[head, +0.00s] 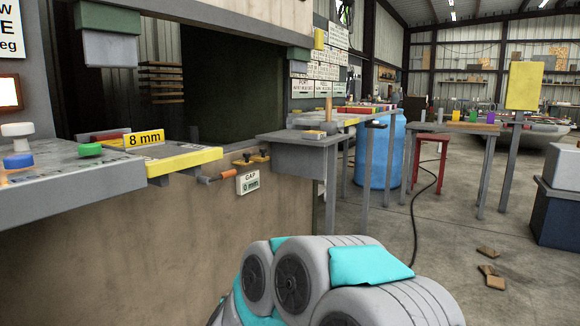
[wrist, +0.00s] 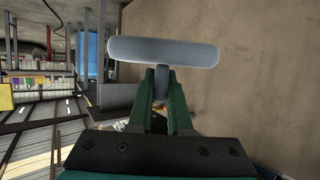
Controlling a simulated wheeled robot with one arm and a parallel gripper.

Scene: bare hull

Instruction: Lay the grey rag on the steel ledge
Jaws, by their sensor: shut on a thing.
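The grey rag (wrist: 162,52) shows in the wrist view as a smooth, rounded pale grey bar with a short stem. My gripper (wrist: 161,80), with dark green fingers, is shut on that stem, and the bar lies across beyond the fingertips. A speck of orange shows between the fingers. In the head view a grey metal shelf, which looks like the steel ledge (head: 295,158), juts from the right end of the tan wall. A small wooden-coloured piece stands on it. My gripper and the rag do not show in the head view.
The tan wall (head: 150,245) also fills the right of the wrist view (wrist: 265,80). A counter (head: 75,190) with knobs and a yellow 8 mm plate (head: 180,160) is at left. A blue barrel (head: 380,150) stands behind the shelf. Scraps (head: 490,268) lie on the floor at right.

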